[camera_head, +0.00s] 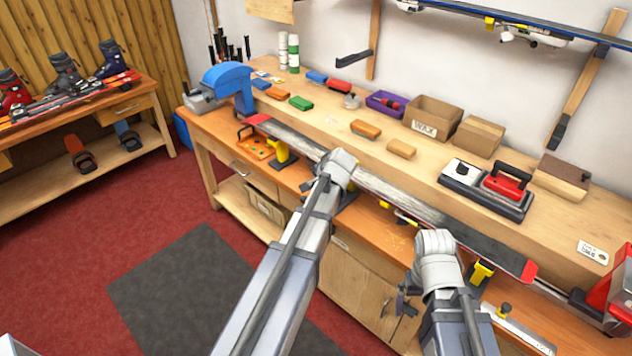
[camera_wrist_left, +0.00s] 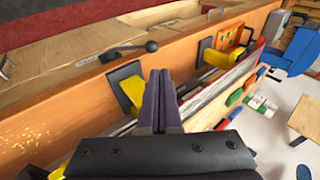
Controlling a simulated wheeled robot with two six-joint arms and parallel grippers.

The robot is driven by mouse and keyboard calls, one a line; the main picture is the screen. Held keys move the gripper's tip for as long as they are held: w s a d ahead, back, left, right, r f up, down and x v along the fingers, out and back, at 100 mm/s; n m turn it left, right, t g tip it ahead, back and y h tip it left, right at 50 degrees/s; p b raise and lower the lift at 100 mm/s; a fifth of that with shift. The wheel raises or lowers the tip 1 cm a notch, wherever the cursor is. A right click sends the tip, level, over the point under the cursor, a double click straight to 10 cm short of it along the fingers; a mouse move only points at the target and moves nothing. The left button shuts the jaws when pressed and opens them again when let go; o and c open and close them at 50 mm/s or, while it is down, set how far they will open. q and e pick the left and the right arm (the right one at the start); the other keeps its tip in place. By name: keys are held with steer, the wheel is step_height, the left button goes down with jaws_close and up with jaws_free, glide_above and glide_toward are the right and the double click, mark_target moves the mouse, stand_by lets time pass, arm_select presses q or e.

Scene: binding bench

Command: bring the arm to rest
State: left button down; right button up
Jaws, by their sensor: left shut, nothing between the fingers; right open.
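My left arm reaches in from the bottom of the head view, and its wrist (camera_head: 338,168) is over the front of the bench, in front of the ski. The left gripper is mostly hidden there. In the left wrist view my left gripper (camera_wrist_left: 161,72) is shut and empty, its two dark fingers together near the bench front. My right arm's wrist (camera_head: 436,262) is lower right in the head view. My right gripper (camera_head: 398,303) is open and empty, in front of the cabinet doors.
A long ski (camera_head: 390,190) lies along the bench, with yellow clamps (camera_head: 282,155) below it. A black-knobbed lever (camera_wrist_left: 130,49) sticks out near the left gripper. Red floor (camera_head: 80,220) is open at left.

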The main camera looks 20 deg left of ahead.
arm_select(q)
steer(key=s+d+f+g+h, duration=0.2)
steer(key=s+d, duration=1)
steer(key=s+d+f+n+g+h, duration=0.1)
steer(key=s+d+f+g+h, duration=0.1)
steer(key=s+d, duration=1.1)
steer(key=shift+f+g+h, duration=0.15)
steer(key=shift+g+h, duration=0.15)
steer(key=shift+g, duration=0.1)
